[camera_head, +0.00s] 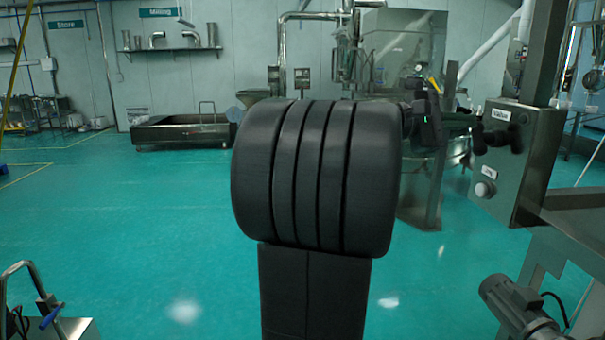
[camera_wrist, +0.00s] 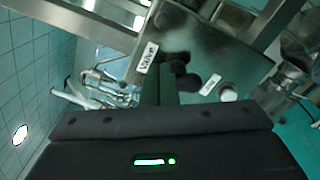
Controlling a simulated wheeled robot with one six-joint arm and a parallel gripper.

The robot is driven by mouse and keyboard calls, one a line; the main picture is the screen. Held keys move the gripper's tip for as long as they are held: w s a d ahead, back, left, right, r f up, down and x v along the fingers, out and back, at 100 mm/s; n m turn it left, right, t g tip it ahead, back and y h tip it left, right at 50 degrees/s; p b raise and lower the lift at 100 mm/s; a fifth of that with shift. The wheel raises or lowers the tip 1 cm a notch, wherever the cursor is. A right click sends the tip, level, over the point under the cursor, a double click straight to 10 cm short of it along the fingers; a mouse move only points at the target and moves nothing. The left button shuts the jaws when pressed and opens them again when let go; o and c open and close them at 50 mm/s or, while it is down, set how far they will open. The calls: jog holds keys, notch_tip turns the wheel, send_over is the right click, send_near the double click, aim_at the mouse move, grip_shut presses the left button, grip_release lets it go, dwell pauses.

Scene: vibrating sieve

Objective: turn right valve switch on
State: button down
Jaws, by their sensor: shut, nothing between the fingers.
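A grey metal control box (camera_head: 525,165) hangs at the right in the head view. It also fills the upper middle of the wrist view (camera_wrist: 225,55). A white label (camera_wrist: 148,57) and dark round switch shapes (camera_wrist: 188,82) show on its face. Which dark shape is the right valve switch I cannot tell. My gripper (camera_head: 478,137) is shut and empty, its tip close in front of the switches. In the wrist view, the narrow shut fingers (camera_wrist: 160,85) point at the box and hide part of its face. Contact cannot be told.
A pale round button (camera_head: 485,190) sits low on the box, below a second label. A metal table edge (camera_head: 580,215) and a motor (camera_head: 520,305) lie below right. A metal trough (camera_head: 180,132) stands at the back left.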

jog(key=shift+w+d, duration=0.2)
jog(key=shift+d, duration=1.55)
jog(key=shift+w+f+b, duration=0.3)
jog(key=shift+f+b, duration=0.15)
jog(key=shift+f, duration=0.05)
jog(key=shift+s+f+b, duration=0.55)
jog(key=shift+f+b, duration=0.15)
jog(key=shift+b, duration=0.5)
jog(key=shift+s+f+b, duration=0.25)
jog(key=shift+f+b, duration=0.45)
jog(key=shift+b, duration=0.2)
jog(key=shift+s, duration=0.1)
jog(key=shift+s, duration=0.3)
send_near(479, 142)
jog(key=s, duration=0.1)
jog(key=s+d, duration=0.1)
jog(key=s+b, duration=0.1)
jog(key=shift+s+d+r, duration=0.15)
jog(key=shift+d+r, duration=0.25)
